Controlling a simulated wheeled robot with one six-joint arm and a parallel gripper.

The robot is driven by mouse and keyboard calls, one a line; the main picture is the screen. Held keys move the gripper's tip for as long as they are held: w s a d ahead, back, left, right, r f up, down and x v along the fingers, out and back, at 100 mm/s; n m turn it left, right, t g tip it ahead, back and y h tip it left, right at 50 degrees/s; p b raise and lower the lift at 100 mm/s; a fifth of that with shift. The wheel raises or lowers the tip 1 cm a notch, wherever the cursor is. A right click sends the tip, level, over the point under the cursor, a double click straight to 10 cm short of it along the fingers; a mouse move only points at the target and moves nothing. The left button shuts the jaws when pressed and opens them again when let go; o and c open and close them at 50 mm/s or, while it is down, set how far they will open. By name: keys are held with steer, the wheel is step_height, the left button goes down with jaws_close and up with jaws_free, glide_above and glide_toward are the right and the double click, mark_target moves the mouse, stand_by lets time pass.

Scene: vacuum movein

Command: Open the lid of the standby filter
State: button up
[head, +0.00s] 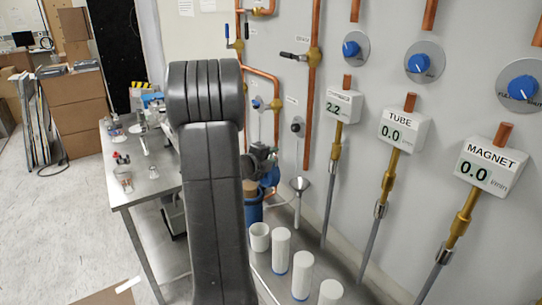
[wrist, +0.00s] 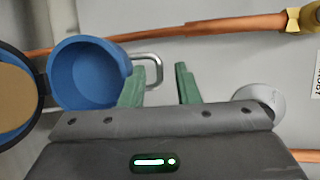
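In the wrist view a hollow blue cap (wrist: 88,75), apparently the filter lid, faces the camera, swung away from a round body with a tan centre (wrist: 14,92) at the left edge. A metal loop handle (wrist: 146,58) sticks out from the lid's right side. My gripper (wrist: 166,76) has its green fingers apart. The handle's outer bar shows between them, nearer the left finger; contact is unclear. In the head view the blue filter housing (head: 253,212) stands below my dark gripper (head: 262,160), with the blue lid (head: 271,177) beside it, partly hidden.
A funnel (head: 299,184) and copper pipes (head: 262,75) line the wall near the gripper. A metal table (head: 150,183) stands left. A copper pipe (wrist: 215,27) crosses above the fingers.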

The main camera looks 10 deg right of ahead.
jaws_close()
steer(key=shift+f+b, duration=0.15)
steer(key=shift+b, duration=0.15)
steer(key=shift+s+a+f+b, duration=0.1)
steer(key=shift+a+f+b, duration=0.15)
steer(key=shift+b, duration=0.8)
steer(key=shift+s+a+r+n+t+h+b, duration=0.25)
steer(key=shift+a+t+h+b, duration=0.25)
steer(key=shift+b, duration=0.9)
steer(key=shift+s+a+r+n+t+h+b, duration=0.25)
steer(key=shift+a+h+b, duration=0.3)
steer(key=shift+b, duration=0.85)
steer(key=shift+w, duration=0.1)
